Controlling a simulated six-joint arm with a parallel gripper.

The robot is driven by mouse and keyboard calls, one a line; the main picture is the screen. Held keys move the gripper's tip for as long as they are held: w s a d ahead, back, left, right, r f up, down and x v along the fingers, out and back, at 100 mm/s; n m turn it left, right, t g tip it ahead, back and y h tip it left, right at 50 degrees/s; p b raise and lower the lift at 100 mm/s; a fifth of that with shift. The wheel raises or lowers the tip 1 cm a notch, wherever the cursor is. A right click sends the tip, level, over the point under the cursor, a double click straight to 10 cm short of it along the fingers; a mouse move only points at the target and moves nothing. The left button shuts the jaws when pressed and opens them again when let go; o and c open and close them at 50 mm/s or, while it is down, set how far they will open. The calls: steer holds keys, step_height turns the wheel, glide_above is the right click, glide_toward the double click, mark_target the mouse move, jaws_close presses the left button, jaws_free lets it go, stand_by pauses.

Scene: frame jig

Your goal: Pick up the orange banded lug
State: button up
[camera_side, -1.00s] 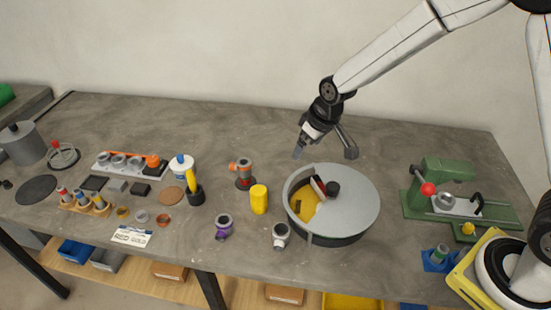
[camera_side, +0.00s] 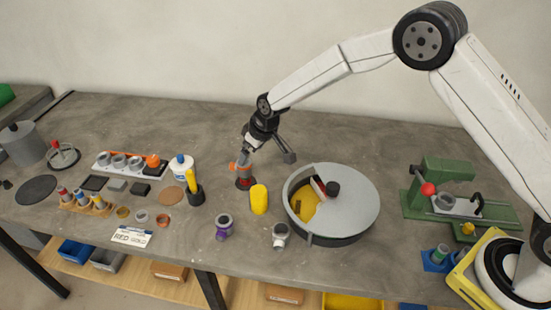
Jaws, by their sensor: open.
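The right finger is over bare bench to the right of the lug. I cannot tell whether the left finger touches the lug or is above or behind it.
A yellow cylinder (camera_side: 259,199) stands close to the lug's right. A round bowl (camera_side: 361,205) with a grey lid is farther right. A black cup (camera_side: 195,195) with a yellow-handled tool is to the left. A purple lug (camera_side: 223,226) and a white lug (camera_side: 280,235) stand in front.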

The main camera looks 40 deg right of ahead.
mark_target(246, 166)
steer(key=shift+x, duration=1.1)
steer(key=shift+f, duration=0.1)
steer(key=shift+x, duration=2.5)
jaws_close()
